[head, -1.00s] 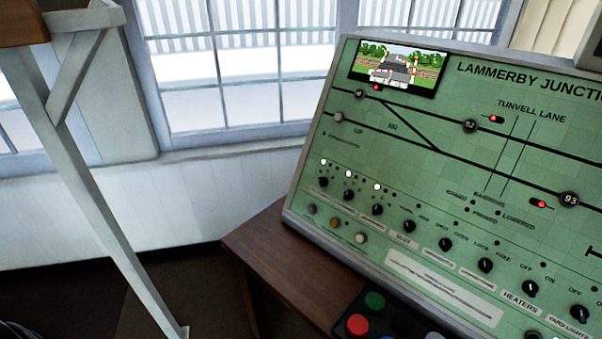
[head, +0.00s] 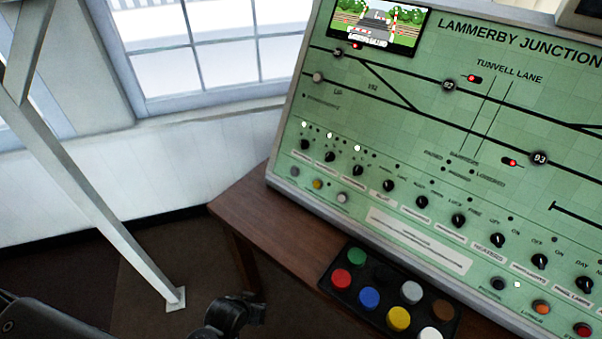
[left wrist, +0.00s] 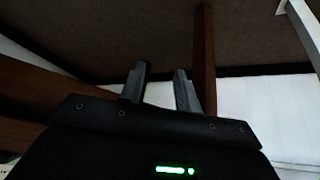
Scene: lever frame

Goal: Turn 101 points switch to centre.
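The green signal panel (head: 440,120) carries a row of small black rotary knobs. The three leftmost are the first knob (head: 305,144), second knob (head: 330,157) and third knob (head: 358,170), each with a lit white lamp above it. Their labels are too small to read, so I cannot tell which is the 101 points switch or its setting. Part of my left arm shows dark at the bottom of the head view, below and left of the panel. In the left wrist view my left gripper (left wrist: 160,88) has its fingers apart with nothing between them. My right gripper is not in view.
A black box (head: 385,297) of coloured buttons sits on the wooden desk (head: 265,228) before the panel. A slanted white post (head: 110,220) stands at the left. A small screen (head: 378,22) is at the panel's top left. Windows are behind.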

